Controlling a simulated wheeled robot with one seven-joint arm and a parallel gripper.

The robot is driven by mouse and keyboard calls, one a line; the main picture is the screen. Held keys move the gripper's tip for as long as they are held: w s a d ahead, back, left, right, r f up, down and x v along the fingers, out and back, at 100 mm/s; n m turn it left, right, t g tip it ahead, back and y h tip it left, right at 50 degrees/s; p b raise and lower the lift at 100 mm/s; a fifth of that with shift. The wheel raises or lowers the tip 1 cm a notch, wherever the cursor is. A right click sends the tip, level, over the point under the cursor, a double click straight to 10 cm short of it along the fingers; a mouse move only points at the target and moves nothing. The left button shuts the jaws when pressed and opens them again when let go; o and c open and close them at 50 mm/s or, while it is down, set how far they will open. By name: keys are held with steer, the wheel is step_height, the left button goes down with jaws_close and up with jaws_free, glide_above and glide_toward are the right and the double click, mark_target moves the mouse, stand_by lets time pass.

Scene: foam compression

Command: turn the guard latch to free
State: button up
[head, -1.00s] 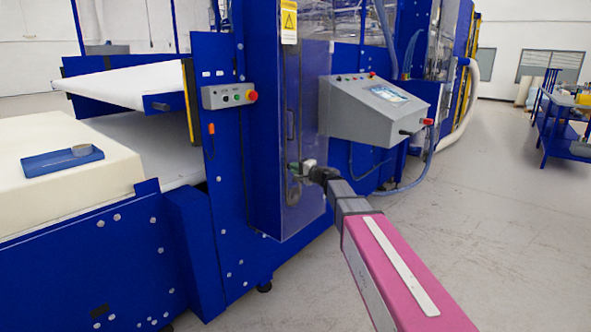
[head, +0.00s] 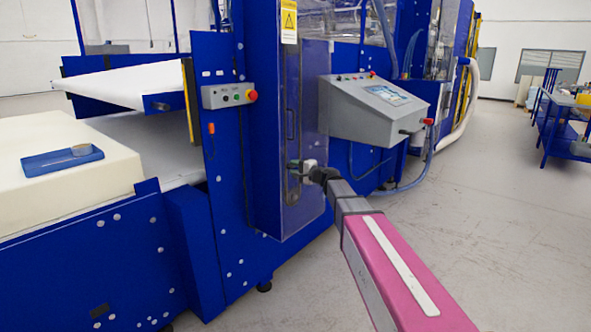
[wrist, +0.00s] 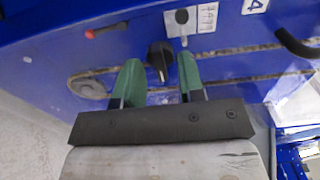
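In the wrist view a black knob with a pale pointer mark (wrist: 160,57), which looks like the guard latch, sits on the blue panel. My gripper (wrist: 158,74) has two green fingers, one on each side of the knob, with narrow gaps showing. Whether the tips reach down beside the knob or stop short of it is hard to tell. In the head view my gripper (head: 294,168) is at the lower part of the clear guard door (head: 309,90). The knob is hidden there.
A small marked plate (wrist: 206,17) is beside the knob. A red-tipped rod (wrist: 106,30) and a black curved handle (wrist: 297,44) are on the panel. The grey control console (head: 375,108) stands right of the guard. Open floor (head: 500,210) lies to the right.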

steer(key=v, duration=1)
steer(key=shift+s+d, duration=0.25)
steer(key=shift+d, duration=0.05)
steer(key=s+d+f+n+g+h, duration=0.2)
steer(key=s+f+n+g+h, duration=0.15)
steer(key=s+f, duration=0.5)
steer(key=s+d+f+n+g+h, duration=0.2)
steer(key=s+f+g+h, duration=0.3)
steer(key=f, duration=0.6)
steer(key=s+d+f+n+g+h, duration=0.1)
steer(key=s+d+f+h, duration=0.1)
steer(key=s+d+f, duration=0.2)
steer(key=s+d+f+n+g+h, duration=0.1)
steer(key=s+d+f+h, duration=0.2)
steer(key=s, duration=0.6)
steer(key=d+f, duration=0.2)
steer(key=d, duration=0.1)
steer(key=shift+s+h, duration=0.35)
steer(key=shift+s, duration=0.05)
steer(key=shift+d+g, duration=0.15)
steer(key=shift+g, duration=0.1)
steer(key=shift+c, duration=0.3)
